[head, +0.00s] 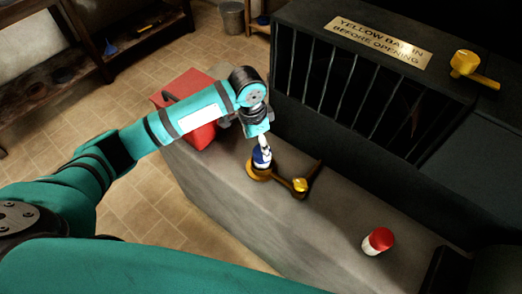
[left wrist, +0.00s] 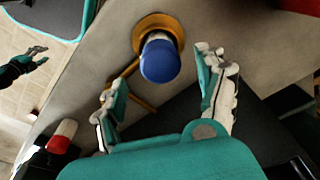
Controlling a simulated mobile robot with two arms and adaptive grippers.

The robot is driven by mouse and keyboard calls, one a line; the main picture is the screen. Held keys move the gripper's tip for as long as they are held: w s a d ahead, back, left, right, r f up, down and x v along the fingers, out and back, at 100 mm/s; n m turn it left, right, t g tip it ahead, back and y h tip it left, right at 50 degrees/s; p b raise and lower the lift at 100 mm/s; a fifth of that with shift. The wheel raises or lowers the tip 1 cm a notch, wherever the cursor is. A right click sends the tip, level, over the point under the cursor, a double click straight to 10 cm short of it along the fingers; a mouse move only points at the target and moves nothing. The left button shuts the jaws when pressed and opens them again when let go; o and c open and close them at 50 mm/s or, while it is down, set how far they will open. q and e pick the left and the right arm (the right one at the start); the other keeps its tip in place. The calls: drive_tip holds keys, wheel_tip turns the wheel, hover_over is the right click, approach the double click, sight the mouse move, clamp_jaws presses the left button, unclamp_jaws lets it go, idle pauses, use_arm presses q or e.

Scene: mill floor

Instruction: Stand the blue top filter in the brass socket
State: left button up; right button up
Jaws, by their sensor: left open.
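The blue-topped filter (head: 262,158), with a white body, stands upright at the brass socket (head: 256,174) on the grey ledge. In the left wrist view the blue top (left wrist: 160,61) hides most of the body, and the brass flange (left wrist: 150,21) shows around its base. How deep it sits cannot be told. My left gripper (head: 263,142) is just above the filter. In the left wrist view its fingers (left wrist: 161,68) are spread wide, apart from the filter. My right gripper (left wrist: 38,55) shows small at the left of that view, fingers apart and empty.
A brass arm with a knob (head: 300,185) extends beside the socket. A barred cabinet (head: 330,75) rises behind. A red box (head: 185,90) is at the ledge's far end.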

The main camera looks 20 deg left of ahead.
use_arm(q)
drive_tip(key=shift+s+a+r, duration=0.1)
drive_tip(key=shift+a+r, duration=0.05)
drive_tip(key=shift+r, duration=1.2)
drive_tip(key=shift+s+a+r, duration=0.1)
drive_tip(key=shift+r, duration=1.25)
